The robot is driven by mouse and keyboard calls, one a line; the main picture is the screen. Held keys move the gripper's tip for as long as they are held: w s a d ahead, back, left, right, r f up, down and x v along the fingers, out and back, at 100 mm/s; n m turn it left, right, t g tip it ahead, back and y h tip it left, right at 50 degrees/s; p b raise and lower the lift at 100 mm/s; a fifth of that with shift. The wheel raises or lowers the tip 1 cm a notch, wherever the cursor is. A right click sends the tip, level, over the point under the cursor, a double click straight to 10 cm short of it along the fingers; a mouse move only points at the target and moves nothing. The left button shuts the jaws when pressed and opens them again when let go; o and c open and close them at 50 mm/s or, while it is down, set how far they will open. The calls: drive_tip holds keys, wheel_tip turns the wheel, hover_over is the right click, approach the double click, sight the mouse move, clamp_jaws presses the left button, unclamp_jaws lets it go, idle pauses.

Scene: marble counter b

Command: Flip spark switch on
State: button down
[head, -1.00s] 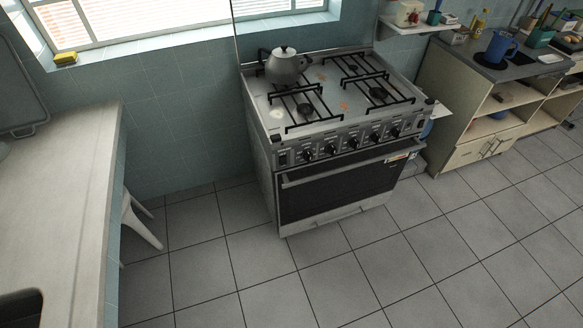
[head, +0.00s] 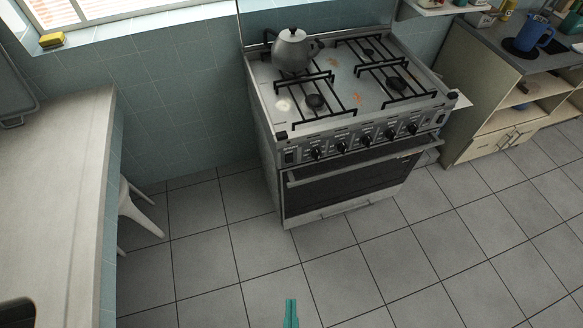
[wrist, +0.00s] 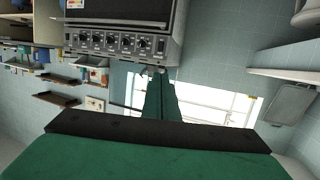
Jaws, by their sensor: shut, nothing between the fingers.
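The stove (head: 350,120) stands against the tiled wall.
A grey kettle (head: 291,50) sits on the back left burner. A counter (head: 60,190) runs along the left, with a white stool (head: 137,210) beside it. A cabinet (head: 510,110) stands right of the stove. The tiled floor before the stove is clear.

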drive_tip(key=w+d+f+n+y, duration=0.1)
drive_tip(key=w+f+n, duration=0.2)
drive_tip(key=w+n, duration=0.4)
drive_tip(key=w+d+f+n+y, duration=0.2)
drive_tip(key=w+n, duration=0.5)
drive_tip(key=w, duration=0.8)
drive_tip(key=w+d+f+n+y, duration=0.2)
drive_tip(key=w+f+n, duration=0.3)
drive_tip(key=w, duration=0.7)
drive_tip(key=n, duration=0.2)
drive_tip(key=shift+n, duration=0.3)
drive_tip(key=shift+w, duration=0.15)
approach(290, 162)
drive_tip(key=x, duration=0.5)
drive_tip(key=shift+f, duration=0.15)
drive_tip(key=shift+w+a+f, duration=0.1)
drive_tip(key=shift+w+a, duration=0.25)
drive_tip(key=shift+w, duration=0.25)
drive_tip(key=shift+d, duration=0.1)
